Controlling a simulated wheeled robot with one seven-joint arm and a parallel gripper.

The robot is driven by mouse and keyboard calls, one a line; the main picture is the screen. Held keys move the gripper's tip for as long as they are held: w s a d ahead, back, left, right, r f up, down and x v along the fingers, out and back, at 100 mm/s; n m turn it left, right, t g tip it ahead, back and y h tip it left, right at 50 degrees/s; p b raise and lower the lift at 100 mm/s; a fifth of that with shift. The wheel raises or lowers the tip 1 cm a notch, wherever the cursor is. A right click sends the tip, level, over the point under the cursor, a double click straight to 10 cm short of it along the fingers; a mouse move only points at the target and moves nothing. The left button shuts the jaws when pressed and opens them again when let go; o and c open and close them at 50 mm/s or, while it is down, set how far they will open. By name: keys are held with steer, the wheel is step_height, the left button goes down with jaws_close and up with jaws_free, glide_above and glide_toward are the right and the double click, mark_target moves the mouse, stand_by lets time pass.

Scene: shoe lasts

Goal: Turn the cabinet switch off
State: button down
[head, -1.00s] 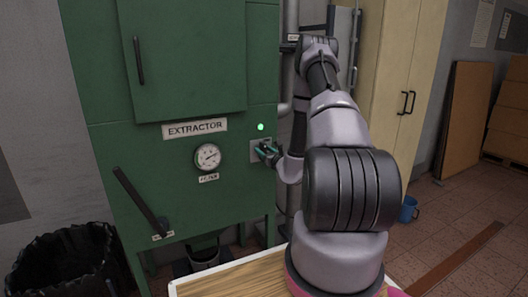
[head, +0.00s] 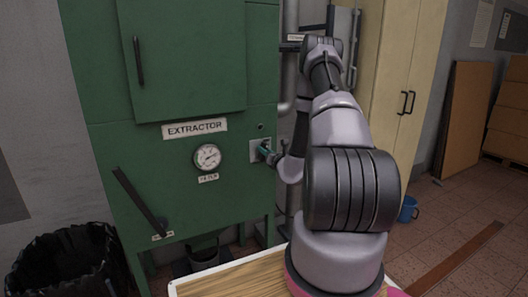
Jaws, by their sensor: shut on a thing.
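The green extractor cabinet (head: 190,110) stands ahead of me in the head view. Its switch plate (head: 254,150) is on the front, right of the round gauge (head: 207,157). The small lamp (head: 260,126) above the plate is dark. My gripper (head: 265,150) is at the plate, shut on the switch. The switch knob itself is mostly hidden by my gripper, so its exact angle cannot be told.
A long dark lever (head: 140,200) slants across the cabinet's lower left. A black-lined bin (head: 65,262) stands at the left. A wooden-topped table (head: 235,278) lies in front.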

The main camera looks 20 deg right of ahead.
steer(key=m, duration=0.3)
steer(key=shift+d+f+m, duration=0.1)
steer(key=shift+d+m, duration=0.15)
steer(key=shift+m, duration=0.15)
steer(key=m, duration=0.3)
steer(key=shift+d+f+m, duration=0.15)
steer(key=shift+f+m, duration=0.05)
steer(key=shift+m, duration=0.1)
steer(key=shift+d+f+m, duration=0.1)
steer(key=shift+f+m, duration=0.1)
steer(key=shift+m, duration=1.6)
steer(key=shift+f+m, duration=0.15)
steer(key=shift+m, duration=1.65)
steer(key=c, duration=0.8)
jaws_free()
steer(key=shift+o, duration=0.2)
steer(key=shift+s, duration=0.15)
steer(key=s, duration=1)
steer(key=shift+s+d, duration=0.15)
steer(key=shift+s, duration=0.15)
